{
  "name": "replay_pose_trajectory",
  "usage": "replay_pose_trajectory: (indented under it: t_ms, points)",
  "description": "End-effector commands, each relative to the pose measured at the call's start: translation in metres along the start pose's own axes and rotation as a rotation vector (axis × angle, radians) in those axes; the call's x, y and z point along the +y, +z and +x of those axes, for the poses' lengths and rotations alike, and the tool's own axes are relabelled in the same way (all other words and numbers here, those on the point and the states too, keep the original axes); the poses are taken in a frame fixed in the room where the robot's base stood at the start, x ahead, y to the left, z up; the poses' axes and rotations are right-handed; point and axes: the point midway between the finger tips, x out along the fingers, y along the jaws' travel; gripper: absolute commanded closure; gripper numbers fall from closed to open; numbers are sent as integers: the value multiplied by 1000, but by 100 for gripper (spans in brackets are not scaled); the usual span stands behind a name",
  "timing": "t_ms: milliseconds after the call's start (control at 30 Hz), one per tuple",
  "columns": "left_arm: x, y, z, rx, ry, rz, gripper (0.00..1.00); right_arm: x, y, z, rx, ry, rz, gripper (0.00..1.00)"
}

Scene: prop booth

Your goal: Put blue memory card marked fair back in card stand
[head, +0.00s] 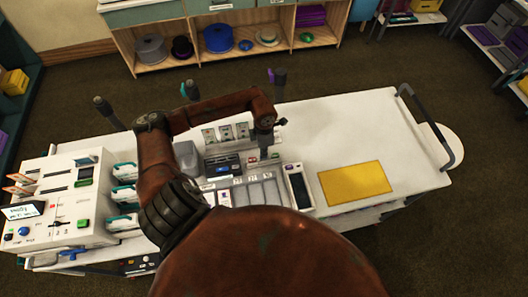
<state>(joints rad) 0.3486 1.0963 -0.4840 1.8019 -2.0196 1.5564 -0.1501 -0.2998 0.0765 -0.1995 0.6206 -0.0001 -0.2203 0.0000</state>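My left gripper (264,153) hangs point-down over the middle of the white cart top, at the end of my rust-brown arm. It is small and dark here, and I cannot tell whether its fingers are open or shut or hold anything. A dark device with a small blue patch (222,169) sits left of and below the gripper. I cannot make out a blue card marked fair; lettering is too small to read. My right gripper is not in view.
Grey slotted trays (254,192) and a dark-screened handheld (298,188) lie near the gripper. A yellow mat (355,183) lies to the right, with bare cart top (350,135) around it. A white control panel (60,205) stands at the left. My body hides the front edge.

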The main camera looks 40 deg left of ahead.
Motion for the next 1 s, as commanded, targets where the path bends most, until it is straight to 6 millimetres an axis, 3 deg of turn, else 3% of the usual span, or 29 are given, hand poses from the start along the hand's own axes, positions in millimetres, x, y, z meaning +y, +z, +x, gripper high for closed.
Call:
replay_pose_trajectory:
  t_ms: [1000]
  points:
    - [0, 0, 27, -1, 0, 0, 100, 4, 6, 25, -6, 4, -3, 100]
